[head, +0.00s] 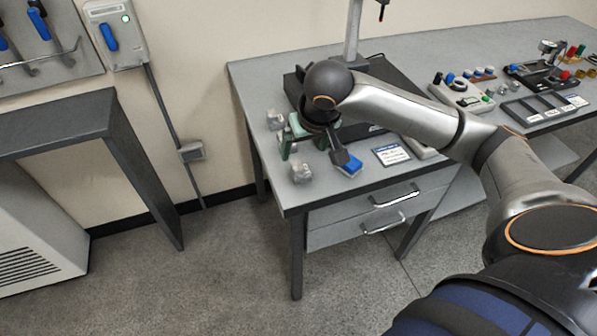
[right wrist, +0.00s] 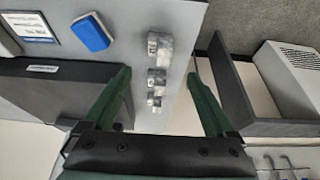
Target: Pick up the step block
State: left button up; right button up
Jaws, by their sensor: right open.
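Several small grey metal blocks stand in a row near the left edge of the table. In the right wrist view they are a nearer block (right wrist: 160,47), a middle block (right wrist: 156,77) and a far block (right wrist: 154,98). I cannot tell which is the step block. In the head view, one block (head: 300,172) is at the front and another (head: 275,120) at the back; my gripper may hide the rest. My right gripper (head: 303,140) is open above the row, its green fingers (right wrist: 158,80) on either side of it in the wrist view. My left gripper is not in view.
A blue block (head: 351,166) and a label card (head: 391,154) lie on the grey table (head: 252,88). A dark machine base (head: 402,88) stands behind my right arm. Small tools and fixtures fill the table's right part. A dark frame (head: 62,120) stands left of the table.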

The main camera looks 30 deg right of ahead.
aim_at(301, 164)
jog(key=x, duration=0.4)
jog(key=shift+w+f, duration=0.1)
jog(key=shift+f, duration=0.05)
jog(key=x, duration=0.2)
jog(key=b+x, duration=0.1)
jog(key=x, duration=0.2)
jog(key=shift+s+d, duration=0.1)
jog(key=shift+s, duration=0.1)
grip_shut()
